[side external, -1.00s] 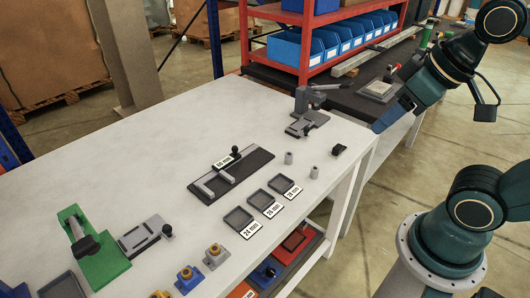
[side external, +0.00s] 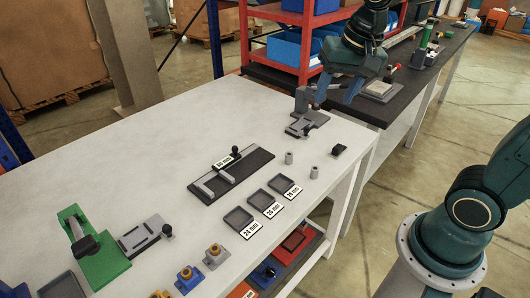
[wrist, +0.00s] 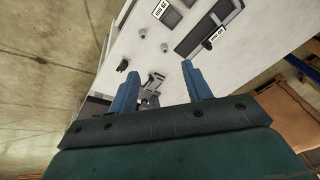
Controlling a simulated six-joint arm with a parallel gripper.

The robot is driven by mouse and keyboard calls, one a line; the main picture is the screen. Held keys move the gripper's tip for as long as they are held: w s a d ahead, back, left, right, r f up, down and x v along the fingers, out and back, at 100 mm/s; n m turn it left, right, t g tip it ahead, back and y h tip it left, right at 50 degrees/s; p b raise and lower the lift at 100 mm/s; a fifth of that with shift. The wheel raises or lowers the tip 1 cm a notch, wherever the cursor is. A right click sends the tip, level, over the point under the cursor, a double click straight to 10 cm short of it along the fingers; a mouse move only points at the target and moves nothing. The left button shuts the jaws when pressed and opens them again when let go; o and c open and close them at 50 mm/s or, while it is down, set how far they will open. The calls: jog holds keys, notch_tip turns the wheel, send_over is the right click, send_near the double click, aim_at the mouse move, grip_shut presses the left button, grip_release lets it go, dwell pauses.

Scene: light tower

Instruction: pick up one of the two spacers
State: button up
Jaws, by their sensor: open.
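Two small grey cylindrical spacers stand upright and apart on the white table. One spacer (side external: 289,157) is nearer the labelled trays' far side; the other spacer (side external: 314,172) is closer to the table's right edge. Both also show in the wrist view, as one spacer (wrist: 142,33) and another spacer (wrist: 164,47), beyond the fingertips. My gripper (side external: 338,90) is open and empty, high above the far right end of the table. In the wrist view my gripper (wrist: 160,75) has its two blue fingers spread wide, with nothing between them.
A grey clamp fixture (side external: 308,122) stands below my gripper. A small black block (side external: 339,150) sits near the spacers. Shallow trays labelled 24 mm (side external: 238,218), 26 mm (side external: 262,200) and 28 mm lie nearby, beside a black fixture (side external: 240,178). A red rack (side external: 305,50) stands behind.

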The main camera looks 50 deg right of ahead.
jog(key=w+d+f+m+g, duration=0.2)
jog(key=w+f+m, duration=0.3)
jog(key=w, duration=0.3)
jog(key=m+g, duration=0.1)
jog(key=m, duration=0.4)
send_over(289, 154)
notch_tip(289, 154, down, 10)
jog(key=r, duration=0.1)
jog(key=shift+s+f, duration=0.1)
jog(key=shift+f, duration=0.15)
jog(key=shift+f, duration=0.1)
jog(key=shift+f, duration=4.2)
jog(key=shift+f, duration=2.6)
jog(key=shift+c, duration=0.4)
